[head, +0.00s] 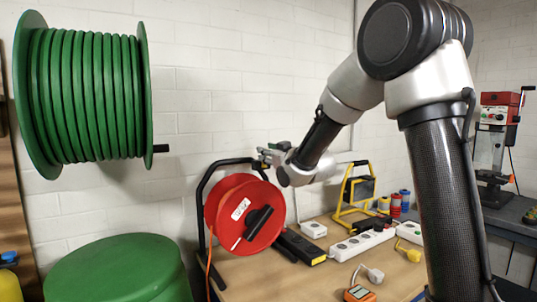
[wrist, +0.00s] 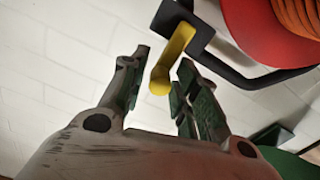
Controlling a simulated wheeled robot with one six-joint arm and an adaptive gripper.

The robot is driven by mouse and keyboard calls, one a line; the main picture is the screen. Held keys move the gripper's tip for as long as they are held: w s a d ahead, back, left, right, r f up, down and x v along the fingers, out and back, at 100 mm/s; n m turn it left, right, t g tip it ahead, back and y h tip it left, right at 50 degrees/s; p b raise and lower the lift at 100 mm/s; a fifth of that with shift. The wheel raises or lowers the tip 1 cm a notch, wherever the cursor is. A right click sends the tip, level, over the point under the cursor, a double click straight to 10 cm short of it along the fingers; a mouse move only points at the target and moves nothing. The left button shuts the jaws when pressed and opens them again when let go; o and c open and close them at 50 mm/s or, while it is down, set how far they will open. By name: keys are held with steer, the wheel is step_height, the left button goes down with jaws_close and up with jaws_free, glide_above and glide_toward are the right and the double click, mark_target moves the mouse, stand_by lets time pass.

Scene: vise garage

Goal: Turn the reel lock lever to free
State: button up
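The red cable reel (head: 240,212) stands on the workbench in a black tubular frame (head: 201,185), with a black crank handle on its face. In the wrist view the reel's red flange (wrist: 262,35) and the black frame (wrist: 240,78) are at the upper right. The yellow lock lever (wrist: 175,55) hangs from a black mount on the frame, its rounded end pointing down. My gripper (wrist: 163,62) is open, and the lever appears between its two fingertips. I cannot tell whether either finger touches it. In the head view my gripper (head: 268,156) is by the frame's top; the lever is not discernible there.
A green hose reel (head: 90,95) is on the wall at left, above a green drum (head: 118,270). On the workbench (head: 300,277) are white power strips (head: 362,244), a yellow stand (head: 352,190) and an orange meter (head: 359,294). A red drill press (head: 495,125) stands at right.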

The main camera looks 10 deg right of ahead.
jaws_close()
steer(key=shift+a, duration=0.1)
steer(key=shift+s+a+n, duration=0.1)
steer(key=shift+a+n, duration=0.1)
steer(key=shift+n, duration=0.4)
steer(key=shift+s+a+n, duration=0.1)
steer(key=shift+a+n, duration=0.05)
steer(key=shift+n, duration=0.45)
steer(key=shift+s+a+f+n, duration=0.15)
steer(key=shift+a+f+n, duration=0.4)
steer(key=shift+n, duration=1.35)
steer(key=shift+s+a+f+n, duration=0.2)
steer(key=shift+a+f+n, duration=0.35)
steer(key=shift+n, duration=1.35)
steer(key=shift+s+a+f+n, duration=0.15)
steer(key=shift+a+f+n, duration=0.35)
steer(key=shift+n, duration=1.4)
steer(key=shift+a+r, duration=0.1)
steer(key=shift+a, duration=0.05)
